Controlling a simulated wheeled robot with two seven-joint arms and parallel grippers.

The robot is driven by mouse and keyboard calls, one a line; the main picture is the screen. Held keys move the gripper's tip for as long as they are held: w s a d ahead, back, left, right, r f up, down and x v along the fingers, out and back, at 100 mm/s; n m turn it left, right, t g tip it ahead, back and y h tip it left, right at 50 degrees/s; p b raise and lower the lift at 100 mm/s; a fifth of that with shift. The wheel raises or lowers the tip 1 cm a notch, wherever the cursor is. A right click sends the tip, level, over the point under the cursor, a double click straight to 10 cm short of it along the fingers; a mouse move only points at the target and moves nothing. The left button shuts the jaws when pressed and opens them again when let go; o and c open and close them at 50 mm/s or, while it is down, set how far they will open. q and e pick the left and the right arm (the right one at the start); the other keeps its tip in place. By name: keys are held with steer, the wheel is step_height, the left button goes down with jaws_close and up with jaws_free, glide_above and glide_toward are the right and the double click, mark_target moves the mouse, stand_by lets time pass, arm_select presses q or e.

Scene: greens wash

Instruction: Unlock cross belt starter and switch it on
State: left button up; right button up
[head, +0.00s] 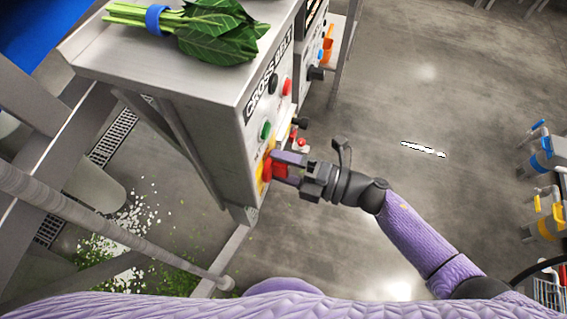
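The cross belt starter box (246,95) is a grey metal cabinet with a black "CROSS BELT" label (268,75). Its front has a red button (287,86), a black knob (272,84) and a green button (265,130). Low on it is a yellow plate (259,172) with a red switch handle (267,168). My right gripper (286,169) is at this plate, its fingers on either side of a red block that fills the gap. I cannot tell whether the block is a padlock or part of the handle. My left gripper is out of view.
Banded leafy greens (200,28) lie on the cabinet top. A second control box (312,40) with an orange handle stands behind. Blue and yellow items (545,165) stand at the right edge. The floor between is mostly open, with a white strip (423,149) on it.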

steer(key=v, duration=1)
steer(key=shift+p, duration=0.35)
steer(key=s+d+f+m+t+h, duration=0.1)
steer(key=d+f+m+t+h, duration=0.1)
steer(key=d+f+m+h, duration=0.3)
steer(key=s+d+f+m+t+h, duration=0.1)
steer(key=f+m+h, duration=0.2)
steer(key=f+m, duration=0.4)
steer(key=s+d+f+m+t+h, duration=0.1)
steer(key=d+f+m+t+h, duration=0.1)
steer(key=d+f+m+h, duration=0.3)
steer(key=s+d+f+m+g+h, duration=0.2)
steer(key=s+f+m+g+h, duration=0.25)
steer(key=s+f+m, duration=0.65)
steer(key=s+f+m+g, duration=0.1)
steer(key=s+g, duration=0.5)
steer(key=s, duration=1.2)
steer(key=shift+s+a+f+m+g, duration=0.3)
steer(key=shift+s+f+g, duration=0.1)
steer(key=shift+f, duration=0.1)
steer(key=shift+h, duration=0.25)
